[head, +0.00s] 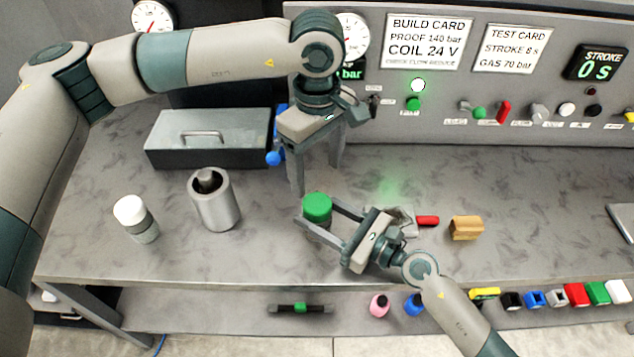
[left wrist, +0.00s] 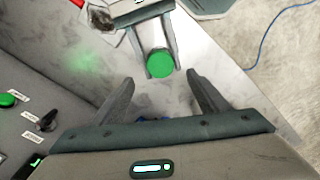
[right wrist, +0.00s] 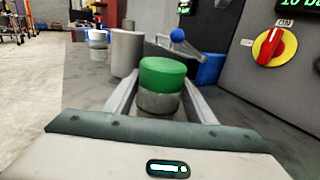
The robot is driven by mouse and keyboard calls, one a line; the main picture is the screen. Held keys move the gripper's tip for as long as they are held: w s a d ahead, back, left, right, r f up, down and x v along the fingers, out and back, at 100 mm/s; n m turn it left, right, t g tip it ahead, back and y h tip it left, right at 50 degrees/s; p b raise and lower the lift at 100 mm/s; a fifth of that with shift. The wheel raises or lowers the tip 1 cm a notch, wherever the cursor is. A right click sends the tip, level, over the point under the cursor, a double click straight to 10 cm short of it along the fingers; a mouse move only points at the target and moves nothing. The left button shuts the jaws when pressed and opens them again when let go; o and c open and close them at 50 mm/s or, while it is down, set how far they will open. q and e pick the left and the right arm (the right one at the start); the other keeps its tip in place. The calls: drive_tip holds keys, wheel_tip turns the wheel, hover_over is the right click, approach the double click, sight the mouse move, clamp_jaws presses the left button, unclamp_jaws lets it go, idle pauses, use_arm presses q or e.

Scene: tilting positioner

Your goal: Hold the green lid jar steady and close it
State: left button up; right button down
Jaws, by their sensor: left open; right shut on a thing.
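The green lid jar has a green lid (head: 317,206) on top of a grey body (right wrist: 160,103). It stands upright on the bench. My right gripper (head: 318,221) is shut on the jar's body from the side, below the lid. The lid also shows in the left wrist view (left wrist: 161,64), between the right gripper's fingers. My left gripper (head: 318,180) is open and empty, pointing down above and just behind the jar. It is apart from the lid. Whether the lid sits fully down on the body I cannot tell.
A white-lidded jar (head: 131,211) and a metal cylinder (head: 214,203) stand on the bench (head: 105,245) at left. A grey box (head: 210,138) with a handle is behind them. A wooden block (head: 466,228) and a red piece (head: 427,221) lie right of my right gripper. The control panel (head: 490,105) rises behind.

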use_arm(q)
drive_tip(key=shift+r, duration=1.6)
use_arm(e)
drive_tip(key=c, duration=0.7)
unclamp_jaws()
use_arm(q)
wheel_tip(320, 180, down, 7)
drive_tip(key=b, duration=0.7)
drive_tip(key=shift+f, duration=0.1)
use_arm(e)
drive_tip(key=v, duration=1.5)
drive_tip(key=shift+s+d+f, duration=0.2)
drive_tip(key=shift+d+f, duration=0.05)
use_arm(q)
drive_tip(key=shift+f+b, duration=0.35)
drive_tip(key=shift+b, duration=0.1)
use_arm(e)
drive_tip(key=shift+s+d+r, duration=0.1)
drive_tip(key=shift+s+d, duration=0.25)
drive_tip(key=shift+d, duration=0.25)
drive_tip(key=shift+s+d+r, duration=0.1)
drive_tip(key=shift+d+r, duration=0.05)
